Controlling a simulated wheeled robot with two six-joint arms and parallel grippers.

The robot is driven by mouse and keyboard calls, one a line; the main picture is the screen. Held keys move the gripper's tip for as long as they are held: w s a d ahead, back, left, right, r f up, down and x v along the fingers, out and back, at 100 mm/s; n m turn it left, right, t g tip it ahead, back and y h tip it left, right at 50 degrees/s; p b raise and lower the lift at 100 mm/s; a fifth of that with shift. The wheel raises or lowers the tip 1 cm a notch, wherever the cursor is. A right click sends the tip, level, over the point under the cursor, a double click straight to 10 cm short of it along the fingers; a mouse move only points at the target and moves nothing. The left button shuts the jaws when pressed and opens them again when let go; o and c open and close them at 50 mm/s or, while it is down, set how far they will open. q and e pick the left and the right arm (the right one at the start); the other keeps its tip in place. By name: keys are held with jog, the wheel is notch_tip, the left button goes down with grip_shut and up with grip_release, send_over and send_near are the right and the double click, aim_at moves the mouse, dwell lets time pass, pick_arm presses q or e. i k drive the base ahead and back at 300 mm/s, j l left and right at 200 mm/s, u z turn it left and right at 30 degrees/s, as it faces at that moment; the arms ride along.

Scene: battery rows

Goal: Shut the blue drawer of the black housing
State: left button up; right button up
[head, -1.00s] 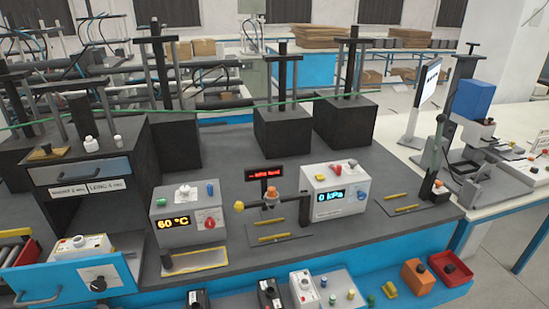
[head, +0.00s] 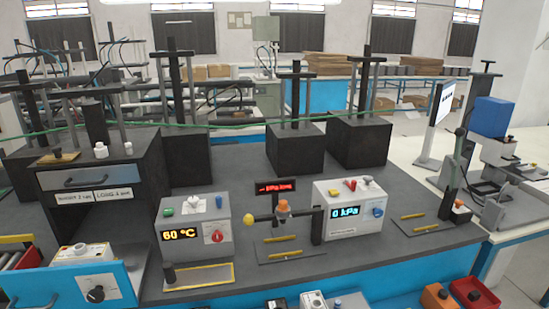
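The black housing (head: 136,195) stands at the left of the dark bench in the head view. Its blue drawer (head: 55,288) is pulled out toward me at the lower left. A white box with small knobs (head: 82,257) shows behind the front, apparently in the drawer. A grey drawer front (head: 85,178) higher on the housing looks closed. Neither of my grippers is in view.
Small bottles stand on the housing. To its right are a 60 °C box (head: 190,228) with a yellow-edged plate (head: 198,277) and a 0 kPa box (head: 346,208). Black blocks with posts (head: 295,150) stand behind. A red bin (head: 474,296) is at the lower right.

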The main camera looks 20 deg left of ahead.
aim_at(51, 287)
jog(key=u, duration=2.05)
